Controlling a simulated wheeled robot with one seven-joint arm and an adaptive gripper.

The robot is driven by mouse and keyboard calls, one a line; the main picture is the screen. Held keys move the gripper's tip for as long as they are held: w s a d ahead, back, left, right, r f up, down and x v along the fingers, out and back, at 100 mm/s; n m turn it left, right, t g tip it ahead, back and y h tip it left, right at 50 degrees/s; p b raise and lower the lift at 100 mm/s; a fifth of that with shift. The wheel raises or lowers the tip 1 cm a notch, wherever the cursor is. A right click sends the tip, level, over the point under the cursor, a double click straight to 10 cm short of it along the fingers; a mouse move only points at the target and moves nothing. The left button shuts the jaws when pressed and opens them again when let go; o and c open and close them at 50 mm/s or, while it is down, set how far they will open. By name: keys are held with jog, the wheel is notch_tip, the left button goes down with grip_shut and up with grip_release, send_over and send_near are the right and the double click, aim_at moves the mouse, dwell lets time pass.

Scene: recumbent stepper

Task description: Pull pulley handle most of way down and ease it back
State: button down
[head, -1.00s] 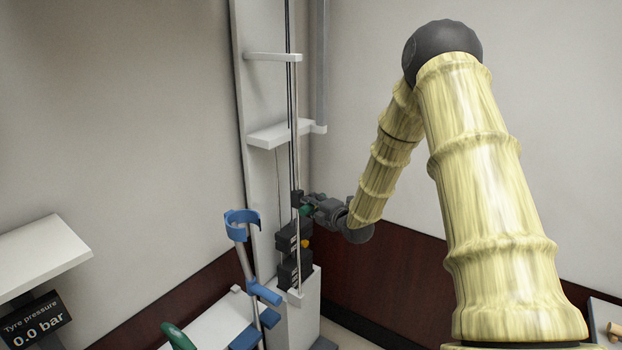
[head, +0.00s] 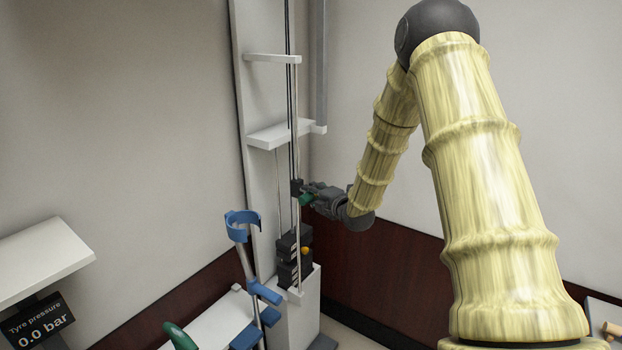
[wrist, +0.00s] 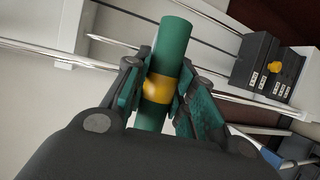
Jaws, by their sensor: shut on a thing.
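The pulley handle is a green cylinder with a yellow band (wrist: 157,89). In the wrist view it stands between my fingers, which press on it from both sides. My gripper (head: 308,196) is shut on the handle beside the tall white pulley column (head: 260,190). In the head view only a little green of the handle shows at the fingertips. The black weight stack (head: 291,262) with its yellow knob sits low on the column, below my gripper. It also shows at the upper right of the wrist view (wrist: 262,62).
White shelf-like brackets (head: 275,134) jut from the column above my gripper. A blue-cuffed crutch (head: 243,228) stands in front of the column. A white surface and a tyre pressure display (head: 40,322) are at lower left.

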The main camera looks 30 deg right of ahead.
jog(key=shift+s+a+r+p, duration=0.1)
jog(key=shift+r+p, duration=0.3)
jog(key=shift+r, duration=0.7)
jog(key=shift+r+p, duration=0.5)
jog(key=shift+r, duration=0.75)
jog(key=c, duration=1.2)
grip_release()
jog(key=shift+r, duration=0.2)
jog(key=shift+s+r, duration=0.2)
jog(key=shift+s, duration=0.6)
jog(key=shift+s+r, duration=0.15)
jog(key=shift+s, duration=0.6)
jog(key=shift+s+r, duration=0.2)
jog(key=shift+s, duration=0.6)
